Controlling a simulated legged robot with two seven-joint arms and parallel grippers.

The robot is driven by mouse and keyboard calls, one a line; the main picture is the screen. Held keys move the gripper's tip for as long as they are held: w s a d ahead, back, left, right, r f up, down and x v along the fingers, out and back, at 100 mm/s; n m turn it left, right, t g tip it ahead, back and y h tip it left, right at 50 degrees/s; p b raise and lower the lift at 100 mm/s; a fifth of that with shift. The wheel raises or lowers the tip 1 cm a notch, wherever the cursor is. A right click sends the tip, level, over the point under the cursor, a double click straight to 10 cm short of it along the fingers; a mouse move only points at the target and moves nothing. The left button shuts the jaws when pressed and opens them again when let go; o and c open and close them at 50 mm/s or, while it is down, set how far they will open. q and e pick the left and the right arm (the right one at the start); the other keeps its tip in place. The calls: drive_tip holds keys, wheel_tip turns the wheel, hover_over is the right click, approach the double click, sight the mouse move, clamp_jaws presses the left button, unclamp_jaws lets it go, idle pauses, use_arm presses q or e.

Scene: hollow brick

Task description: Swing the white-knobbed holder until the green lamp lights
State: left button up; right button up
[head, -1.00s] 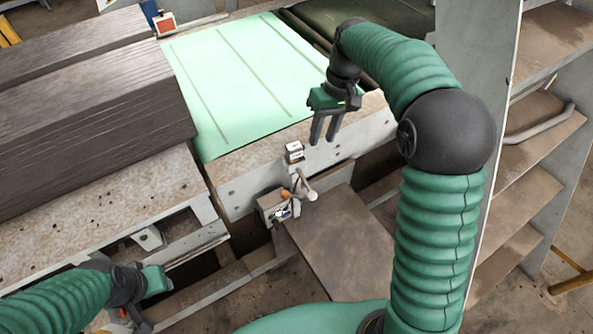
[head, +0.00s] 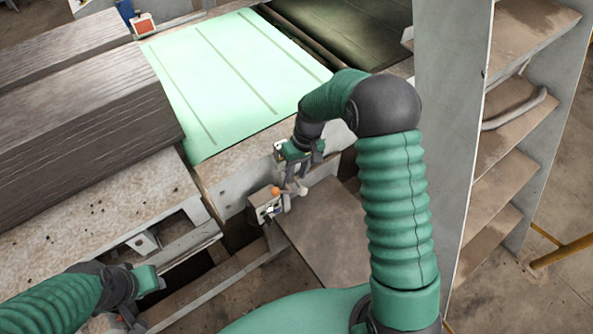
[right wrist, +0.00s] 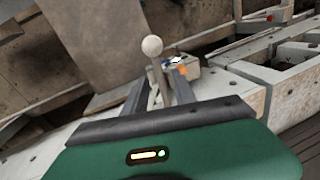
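The white-knobbed holder (head: 302,190) is a short lever with a round white knob, at the edge of the machine bed. In the right wrist view its knob (right wrist: 152,46) stands above my fingers and its stem passes between them. My right gripper (head: 291,184) is at the holder, its fingers apart on either side of the stem; the wrist view shows gaps, so it looks open. A small box (head: 266,205) with an orange knob (head: 275,190) sits beside the holder. I cannot make out a lit green lamp on it. My left gripper (head: 150,282) is low at the left, away from the holder.
A pale green panel (head: 225,75) lies on the bed behind the holder. Dark grooved blocks (head: 90,110) fill the left. A brown plate (head: 325,235) lies in front of the holder. A grey shelf unit (head: 450,130) stands close right of my right arm.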

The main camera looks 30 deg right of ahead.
drive_tip(key=shift+a, duration=0.15)
drive_tip(key=shift+c, duration=0.4)
drive_tip(key=shift+s+a+r, duration=0.1)
drive_tip(key=shift+a, duration=0.05)
drive_tip(key=c, duration=0.5)
clamp_jaws()
drive_tip(key=shift+d, duration=0.4)
drive_tip(key=shift+a, duration=0.15)
